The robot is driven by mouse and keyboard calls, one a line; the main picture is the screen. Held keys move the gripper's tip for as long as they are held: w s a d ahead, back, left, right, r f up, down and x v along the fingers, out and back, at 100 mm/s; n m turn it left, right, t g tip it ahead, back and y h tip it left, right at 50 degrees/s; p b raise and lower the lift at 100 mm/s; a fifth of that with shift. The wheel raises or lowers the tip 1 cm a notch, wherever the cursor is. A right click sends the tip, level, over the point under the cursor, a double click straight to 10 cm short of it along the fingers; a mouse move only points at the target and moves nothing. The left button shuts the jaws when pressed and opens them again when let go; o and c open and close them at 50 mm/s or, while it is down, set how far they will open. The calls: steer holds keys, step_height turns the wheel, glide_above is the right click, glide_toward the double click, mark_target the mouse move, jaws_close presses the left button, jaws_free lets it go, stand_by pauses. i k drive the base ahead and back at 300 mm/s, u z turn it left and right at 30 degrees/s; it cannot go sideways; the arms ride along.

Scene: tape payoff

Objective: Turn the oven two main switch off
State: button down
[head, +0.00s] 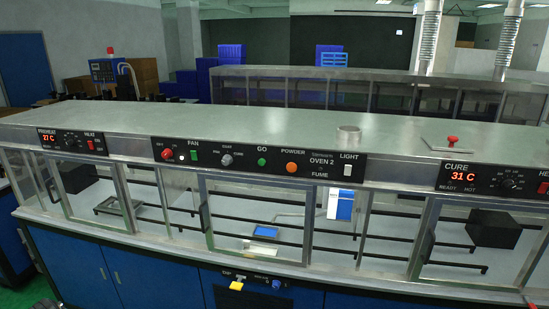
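The oven two control panel (258,161), labelled "OVEN 2", is a black strip on the front edge of the hood. At its left end is a red knob (168,154) with small labels too blurred to read, so I cannot tell its setting. Right of it are a white spot, a green fan button (195,155), a grey rotary knob (226,159), a green go button (262,162), an orange powder button (292,168) and a white light switch (347,170). No control is clearly marked as the main switch. My gripper is not in view.
A preheat panel (73,142) reads 27 C at left; a cure panel (492,181) reads 31 C at right. Glass-fronted bays run below the hood. A lower panel carries a yellow button (237,285) and a blue one (276,284). Blue cabinets (150,278) stand beneath.

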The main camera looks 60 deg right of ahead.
mark_target(167, 153)
steer(key=z, duration=1.75)
